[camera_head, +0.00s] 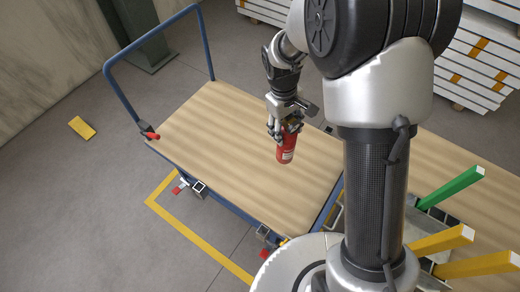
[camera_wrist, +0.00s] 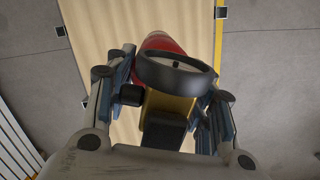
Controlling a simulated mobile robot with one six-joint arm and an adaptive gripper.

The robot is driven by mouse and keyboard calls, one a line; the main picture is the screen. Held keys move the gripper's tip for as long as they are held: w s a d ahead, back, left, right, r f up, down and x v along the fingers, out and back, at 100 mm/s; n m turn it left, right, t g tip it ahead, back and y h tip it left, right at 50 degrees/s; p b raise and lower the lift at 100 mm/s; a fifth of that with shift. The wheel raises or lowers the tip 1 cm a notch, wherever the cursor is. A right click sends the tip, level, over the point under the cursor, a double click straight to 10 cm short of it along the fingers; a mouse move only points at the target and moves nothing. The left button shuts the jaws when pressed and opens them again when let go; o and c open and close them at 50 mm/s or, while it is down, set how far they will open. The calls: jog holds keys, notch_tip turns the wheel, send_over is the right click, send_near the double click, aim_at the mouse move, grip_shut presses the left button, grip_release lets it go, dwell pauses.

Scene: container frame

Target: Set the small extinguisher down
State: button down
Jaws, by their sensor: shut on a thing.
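The small extinguisher (camera_head: 286,150) is a red cylinder with a pale label, hanging roughly upright below my gripper (camera_head: 285,126) over the right part of the trolley's wooden deck (camera_head: 225,130). My gripper is shut on its top end. Whether its base touches the deck I cannot tell. In the wrist view, the red body (camera_wrist: 160,44) shows behind a dark ring and a brass-coloured valve (camera_wrist: 168,108), with my gripper's fingers (camera_wrist: 170,95) on both sides. The fingers and valve hide much of the body.
The trolley's blue handle (camera_head: 125,95) rises at the deck's left end, with a small red-and-black item (camera_head: 149,133) at its foot. The rest of the deck is bare. Green (camera_head: 450,188) and yellow (camera_head: 440,240) bars stand at right. White stacked boards (camera_head: 480,60) lie behind.

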jog(key=a+f+n+b, duration=0.1)
jog(key=f+n+b, duration=0.1)
jog(key=f, duration=1)
jog(key=a+f+n+b, duration=0.2)
jog(key=f+b, duration=0.2)
jog(key=f, duration=0.8)
jog(key=shift+w+a+f, duration=0.2)
jog(key=shift+w+a, duration=0.1)
jog(key=shift+f, duration=0.1)
jog(key=c, duration=0.7)
grip_release()
jog(key=shift+s, duration=0.1)
jog(key=shift+c, duration=0.2)
notch_tip(320, 180, up, 12)
jog(key=w+a+p, duration=0.1)
jog(key=p, duration=0.2)
jog(key=shift+a, duration=0.15)
